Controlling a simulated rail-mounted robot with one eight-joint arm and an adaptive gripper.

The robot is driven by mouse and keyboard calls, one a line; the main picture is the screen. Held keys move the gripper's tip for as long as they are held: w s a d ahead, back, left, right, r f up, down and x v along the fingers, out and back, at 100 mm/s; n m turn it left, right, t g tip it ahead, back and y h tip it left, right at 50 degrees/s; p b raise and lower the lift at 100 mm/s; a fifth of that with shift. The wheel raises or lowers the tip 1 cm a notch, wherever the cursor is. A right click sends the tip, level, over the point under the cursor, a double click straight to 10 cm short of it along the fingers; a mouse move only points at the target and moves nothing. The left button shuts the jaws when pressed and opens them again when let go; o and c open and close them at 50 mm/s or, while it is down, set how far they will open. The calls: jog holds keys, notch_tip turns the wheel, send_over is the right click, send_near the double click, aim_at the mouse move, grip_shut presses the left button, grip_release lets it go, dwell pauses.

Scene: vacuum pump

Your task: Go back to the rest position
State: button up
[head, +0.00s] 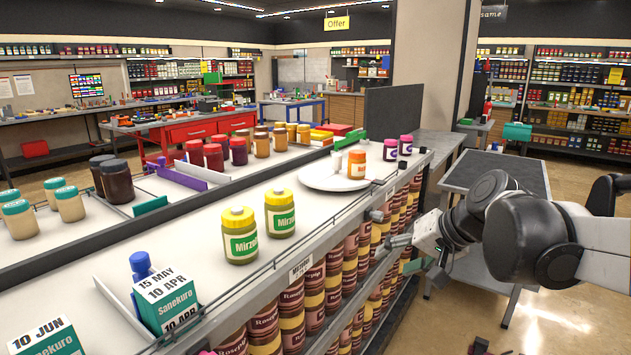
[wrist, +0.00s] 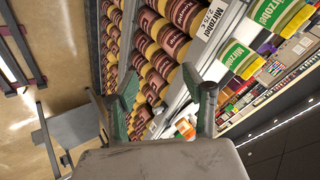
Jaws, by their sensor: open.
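My gripper (head: 402,255) is in front of the shelf front at the right in the head view, beside the stacked jars. In the wrist view its two green-grey fingers (wrist: 164,95) stand wide apart with nothing held between them. Rows of brown and yellow jars (wrist: 160,62) show beyond the fingers. My arm reaches in from the right in the head view, and its dark joint hides part of the grey table behind it.
Two yellow-lidded Mirzobel jars (head: 239,240) stand on the counter. A wire rail (head: 262,280) runs along the counter edge. A grey table (head: 490,172) stands behind my arm.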

jog(key=s+d+f+n+h+p, duration=0.1)
jog(key=s+d+f+h, duration=0.1)
jog(key=s, duration=0.7)
jog(key=s+d+f+n+h+p, duration=0.1)
jog(key=s+f+h, duration=0.1)
jog(key=s, duration=0.8)
jog(key=shift+s+d+n+t+h, duration=0.15)
jog(key=shift+d+n+t+h, duration=0.2)
jog(key=shift+h, duration=0.25)
